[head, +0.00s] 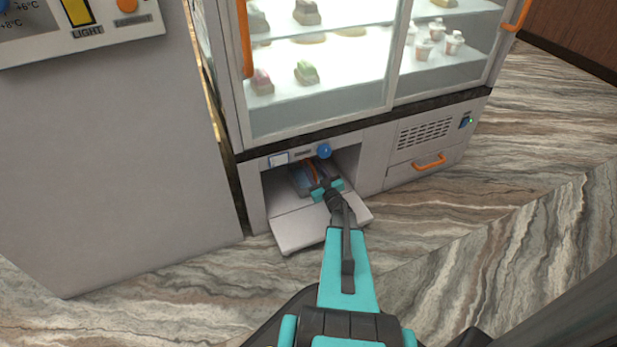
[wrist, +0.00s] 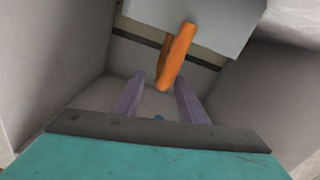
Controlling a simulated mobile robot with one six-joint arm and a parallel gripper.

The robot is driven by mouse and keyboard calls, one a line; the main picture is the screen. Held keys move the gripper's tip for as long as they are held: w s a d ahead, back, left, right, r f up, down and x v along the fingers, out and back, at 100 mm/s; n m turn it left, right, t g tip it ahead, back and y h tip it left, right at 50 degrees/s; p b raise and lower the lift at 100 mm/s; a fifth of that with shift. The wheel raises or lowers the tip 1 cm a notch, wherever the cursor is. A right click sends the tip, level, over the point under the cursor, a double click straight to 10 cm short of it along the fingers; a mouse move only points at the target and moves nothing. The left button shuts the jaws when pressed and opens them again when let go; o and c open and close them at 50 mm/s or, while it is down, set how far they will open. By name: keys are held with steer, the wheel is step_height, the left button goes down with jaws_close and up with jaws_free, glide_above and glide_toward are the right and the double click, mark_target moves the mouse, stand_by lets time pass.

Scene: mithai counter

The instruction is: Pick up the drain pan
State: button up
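The drain pan (head: 296,181) sits inside the open low compartment at the bottom of the display case, mostly hidden by my gripper and shadow. In the wrist view, a pale grey body (wrist: 195,22), apparently the pan, shows at the top with an orange handle (wrist: 178,55) sticking out from it. My gripper (head: 315,178) reaches into the compartment. Its two purple fingers stand apart in the wrist view (wrist: 160,80), with the handle's near end between or just beyond their tips. I see no finger closed on the handle; contact cannot be told.
A pale flap (head: 300,228) is folded down in front of the compartment, below my gripper. A blue knob (head: 324,151) sits above the opening. Compartment walls (wrist: 60,75) stand close on both sides. To the right is a vented panel with an orange handle (head: 429,162). Open floor lies right.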

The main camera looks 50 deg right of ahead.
mark_target(308, 160)
steer(key=shift+w, duration=0.1)
steer(key=shift+w+d+f+b, duration=0.15)
steer(key=shift+w+d+b, duration=0.05)
steer(key=shift+w+b, duration=0.3)
steer(key=shift+b+x, duration=0.95)
steer(key=shift+x, duration=1)
steer(key=shift+a, duration=0.1)
jaws_close()
steer(key=shift+r, duration=0.2)
